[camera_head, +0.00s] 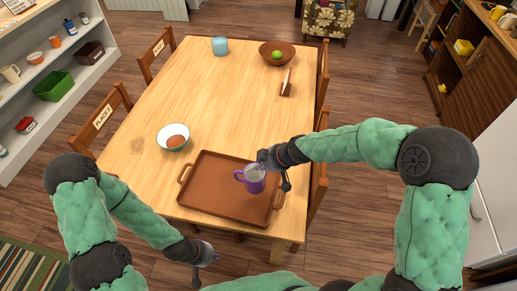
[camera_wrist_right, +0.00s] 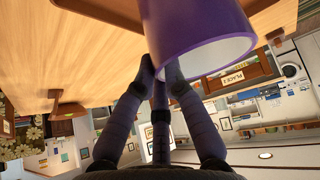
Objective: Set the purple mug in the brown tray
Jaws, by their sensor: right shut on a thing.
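The purple mug (camera_head: 254,180) is at the right part of the brown tray (camera_head: 205,200) in the head view, upright; whether it touches the tray floor cannot be told. My right gripper (camera_head: 270,164) is shut on the mug near its rim, on the upper right side. In the right wrist view the mug (camera_wrist_right: 195,30) is close, and the right gripper's fingers (camera_wrist_right: 160,70) meet its rim. My left gripper (camera_head: 203,262) is in front of the table's near edge, away from the tray; its fingers are too small to judge.
On the wooden table (camera_head: 225,100) stand a bowl (camera_head: 173,138) with orange-brown contents, a blue cup (camera_head: 220,46), a brown bowl (camera_head: 270,57) with a green fruit, and a small wooden holder (camera_head: 286,89). The table's middle is clear. Chairs (camera_head: 108,115) stand along both sides.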

